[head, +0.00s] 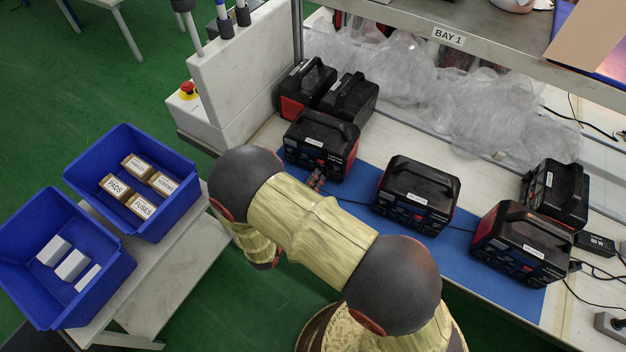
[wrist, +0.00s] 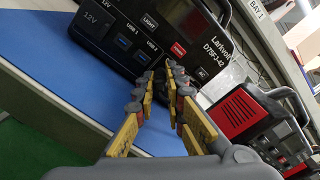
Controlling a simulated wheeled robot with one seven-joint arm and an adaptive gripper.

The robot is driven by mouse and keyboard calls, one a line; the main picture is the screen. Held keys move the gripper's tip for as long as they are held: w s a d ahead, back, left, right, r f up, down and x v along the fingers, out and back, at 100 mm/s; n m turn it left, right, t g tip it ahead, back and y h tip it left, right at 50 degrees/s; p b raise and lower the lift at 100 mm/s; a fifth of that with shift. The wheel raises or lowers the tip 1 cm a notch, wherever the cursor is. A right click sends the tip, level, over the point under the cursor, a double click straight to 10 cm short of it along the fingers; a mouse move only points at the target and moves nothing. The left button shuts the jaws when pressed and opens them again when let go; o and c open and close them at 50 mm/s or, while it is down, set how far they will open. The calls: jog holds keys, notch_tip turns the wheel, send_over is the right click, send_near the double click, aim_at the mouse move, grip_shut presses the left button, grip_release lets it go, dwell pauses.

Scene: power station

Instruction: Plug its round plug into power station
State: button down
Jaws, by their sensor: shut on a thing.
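A black power station (head: 321,144) with a red side stands on the blue mat at the left. In the wrist view its front panel (wrist: 128,28) shows 12V, USB and AC markings and the label "Larkvolt D75FJ-42". My gripper (head: 317,179) is just in front of this panel; in the wrist view its fingers (wrist: 162,76) point at the panel's lower edge near the AC marking. The fingers are shut on the plug, which is mostly hidden between them. A dark cable (head: 349,202) runs right from the gripper along the mat. I cannot tell whether the plug touches the panel.
Another power station (head: 416,194) stands right of it, also in the wrist view (wrist: 257,118). More stand at the right (head: 522,244) and back left (head: 349,98). Plastic wrap (head: 475,115) lies behind. Blue bins (head: 150,224) are at the left. The front of the mat (head: 455,268) is partly clear.

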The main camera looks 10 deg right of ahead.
jog(key=shift+w+d, duration=0.1)
jog(key=shift+w, duration=0.05)
jog(key=c, duration=1.9)
grip_release()
jog(key=shift+o, duration=0.7)
jog(key=v, duration=1.2)
